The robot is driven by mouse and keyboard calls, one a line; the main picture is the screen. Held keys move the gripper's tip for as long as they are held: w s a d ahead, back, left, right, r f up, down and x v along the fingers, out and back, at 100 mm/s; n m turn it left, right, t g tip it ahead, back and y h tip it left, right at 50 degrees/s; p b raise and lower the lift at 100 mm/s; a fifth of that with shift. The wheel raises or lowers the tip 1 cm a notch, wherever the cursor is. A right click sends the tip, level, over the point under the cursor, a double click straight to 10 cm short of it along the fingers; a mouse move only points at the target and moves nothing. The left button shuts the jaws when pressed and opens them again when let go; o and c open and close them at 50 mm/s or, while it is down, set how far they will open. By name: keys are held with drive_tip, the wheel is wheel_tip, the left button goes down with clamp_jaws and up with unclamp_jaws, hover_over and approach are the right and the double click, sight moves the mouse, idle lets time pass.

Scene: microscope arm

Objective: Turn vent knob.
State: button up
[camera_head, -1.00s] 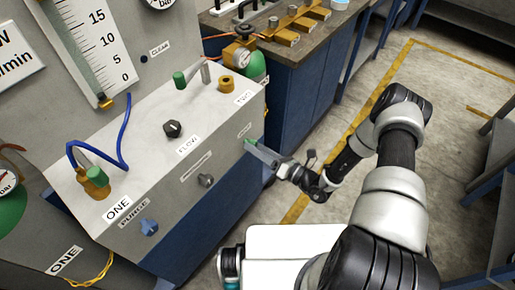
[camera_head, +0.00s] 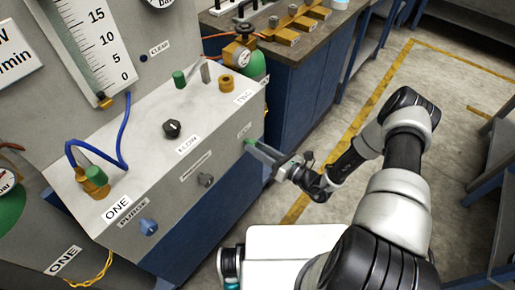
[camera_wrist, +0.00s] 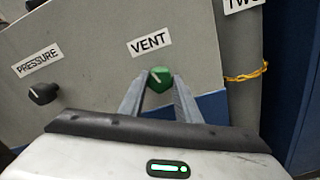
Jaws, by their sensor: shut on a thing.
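The green vent knob (camera_wrist: 159,80) is on the grey front panel, just below the VENT label (camera_wrist: 149,43) in the wrist view. My gripper (camera_wrist: 160,84) has one finger on each side of the knob and is shut on it. In the head view my gripper (camera_head: 254,148) reaches the right end of the panel front. Only a little green of the knob (camera_head: 248,141) shows there, the rest being hidden by the fingers.
A black pressure knob (camera_wrist: 43,93) is left of the vent knob. The blue purge knob (camera_head: 148,227) is at the panel's left end. A blue workbench (camera_head: 296,92) stands behind on the right. Open floor (camera_head: 345,205) lies right of the panel.

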drive_tip(key=n+p, duration=0.1)
drive_tip(key=n, duration=1.2)
drive_tip(key=shift+n, duration=0.4)
drive_tip(key=o, duration=1.1)
drive_tip(key=shift+c, duration=0.2)
drive_tip(key=shift+d, duration=0.1)
drive_tip(key=v, duration=1.7)
drive_tip(key=shift+p, duration=0.3)
